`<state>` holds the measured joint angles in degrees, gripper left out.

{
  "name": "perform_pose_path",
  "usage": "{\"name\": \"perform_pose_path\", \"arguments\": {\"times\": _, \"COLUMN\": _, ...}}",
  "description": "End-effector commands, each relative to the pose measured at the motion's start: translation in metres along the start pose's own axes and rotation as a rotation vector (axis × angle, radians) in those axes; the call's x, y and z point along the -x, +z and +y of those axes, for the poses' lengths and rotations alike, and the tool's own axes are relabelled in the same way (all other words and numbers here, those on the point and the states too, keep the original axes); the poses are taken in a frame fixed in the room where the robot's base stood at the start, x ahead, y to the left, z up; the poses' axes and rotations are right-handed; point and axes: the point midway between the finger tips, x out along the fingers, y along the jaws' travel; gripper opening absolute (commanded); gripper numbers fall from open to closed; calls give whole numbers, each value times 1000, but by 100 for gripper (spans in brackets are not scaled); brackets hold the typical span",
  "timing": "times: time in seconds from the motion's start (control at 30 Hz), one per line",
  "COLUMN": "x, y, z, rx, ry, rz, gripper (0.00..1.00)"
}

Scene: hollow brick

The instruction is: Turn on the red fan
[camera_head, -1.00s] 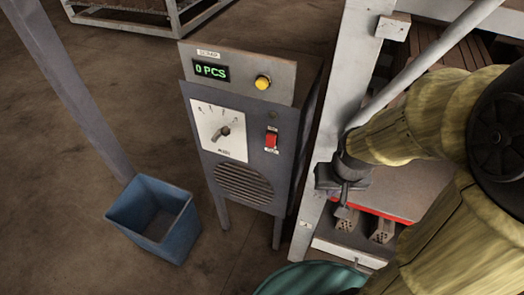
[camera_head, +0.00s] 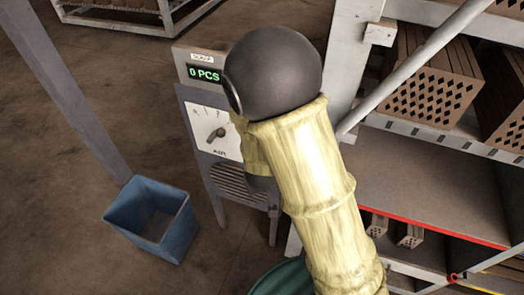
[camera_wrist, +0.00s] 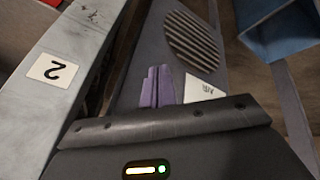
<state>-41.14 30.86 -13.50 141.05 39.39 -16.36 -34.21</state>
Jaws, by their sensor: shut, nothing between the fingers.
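No red fan can be made out. A grey control cabinet (camera_head: 190,95) stands left of the shelving, with a "0 PCS" display (camera_head: 204,74), a white dial plate (camera_head: 207,117) and a vent grille (camera_head: 235,188). My arm hides its right side, including the red switch and yellow button. In the wrist view, my gripper (camera_wrist: 158,88) shows purple fingers, shut and empty, in front of the cabinet. The grille (camera_wrist: 193,40) and the corner of the white plate (camera_wrist: 205,90) show beyond and beside the fingers. I cannot tell whether they touch the cabinet.
A blue bin (camera_head: 125,214) stands on the floor left of the cabinet. A shelving rack with hollow bricks (camera_head: 432,88) fills the right side. A post with a "2" label (camera_wrist: 50,70) stands beside my gripper. A teal round object (camera_head: 280,280) is at the bottom.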

Motion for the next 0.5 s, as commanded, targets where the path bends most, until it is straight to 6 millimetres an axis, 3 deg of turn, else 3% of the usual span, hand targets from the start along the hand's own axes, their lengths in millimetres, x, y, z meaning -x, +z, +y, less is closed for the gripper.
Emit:
{"name": "perform_pose_path", "arguments": {"times": 0.27, "x": -18, "y": -5, "z": -32, "rx": 315, "ry": 295, "rz": 95, "gripper": 0}}
{"name": "perform_pose_path", "arguments": {"times": 0.5, "x": -2, "y": -12, "z": -48, "rx": 607, "ry": 636, "rz": 209, "gripper": 0}}
